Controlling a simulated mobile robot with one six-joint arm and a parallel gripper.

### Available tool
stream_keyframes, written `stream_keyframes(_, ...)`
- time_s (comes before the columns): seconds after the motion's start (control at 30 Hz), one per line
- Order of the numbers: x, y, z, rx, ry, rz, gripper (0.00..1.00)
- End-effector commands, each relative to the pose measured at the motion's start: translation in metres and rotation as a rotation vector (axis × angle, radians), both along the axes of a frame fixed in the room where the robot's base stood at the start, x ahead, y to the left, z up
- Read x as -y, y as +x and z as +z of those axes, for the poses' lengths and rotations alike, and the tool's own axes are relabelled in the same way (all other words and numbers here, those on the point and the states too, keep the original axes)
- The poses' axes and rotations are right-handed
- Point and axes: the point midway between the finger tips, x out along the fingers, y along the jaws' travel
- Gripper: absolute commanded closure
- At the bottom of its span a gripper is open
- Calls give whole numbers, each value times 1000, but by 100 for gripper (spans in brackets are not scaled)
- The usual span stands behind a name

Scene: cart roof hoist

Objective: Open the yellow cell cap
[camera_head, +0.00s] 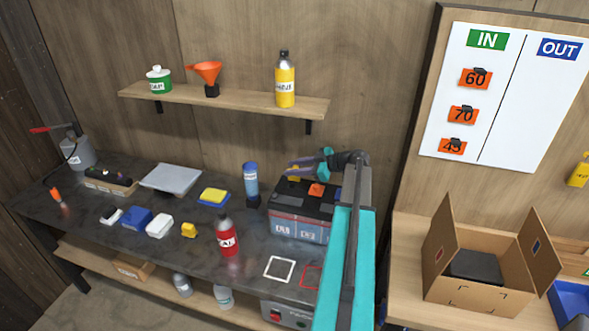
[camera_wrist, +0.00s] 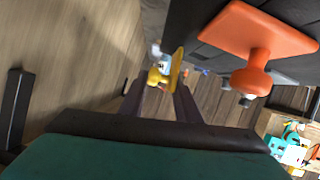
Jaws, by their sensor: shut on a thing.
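The battery (camera_head: 300,226) stands on the dark bench, with a black top and a grey front. The yellow cell cap (camera_head: 294,174) is at its back left; in the wrist view (camera_wrist: 177,68) it shows as a thin yellow plate with a knob between my fingertips. My gripper (camera_head: 292,166) reaches in from the right over the battery and is shut on the yellow cap. I cannot tell whether the cap still touches the battery. An orange cap (camera_head: 316,189) sits on the battery top; it is large in the wrist view (camera_wrist: 255,38), apart from my fingers.
A blue bottle (camera_head: 251,180) stands just left of the battery. A red bottle (camera_head: 227,236) stands in front on the bench. A white square outline (camera_head: 280,268) and a red one (camera_head: 311,277) mark the front. The shelf (camera_head: 225,103) above holds a yellow bottle (camera_head: 285,85).

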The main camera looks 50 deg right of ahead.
Motion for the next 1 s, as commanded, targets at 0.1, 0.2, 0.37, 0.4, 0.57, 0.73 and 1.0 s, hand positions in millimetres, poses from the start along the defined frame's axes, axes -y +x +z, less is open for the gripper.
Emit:
stream_keyframes(0.1,4,2,-1,-10,24,-6,93)
stream_keyframes(0.2,7,4,-2,-26,56,-5,93)
stream_keyframes(0.37,12,6,-4,-63,131,-6,93)
stream_keyframes(0.4,13,7,-5,-75,153,-5,93)
stream_keyframes(0.57,18,10,-7,-123,245,-6,93)
stream_keyframes(0.73,23,12,-9,-174,344,-7,93)
stream_keyframes(1.0,27,14,-12,-228,449,-8,93)
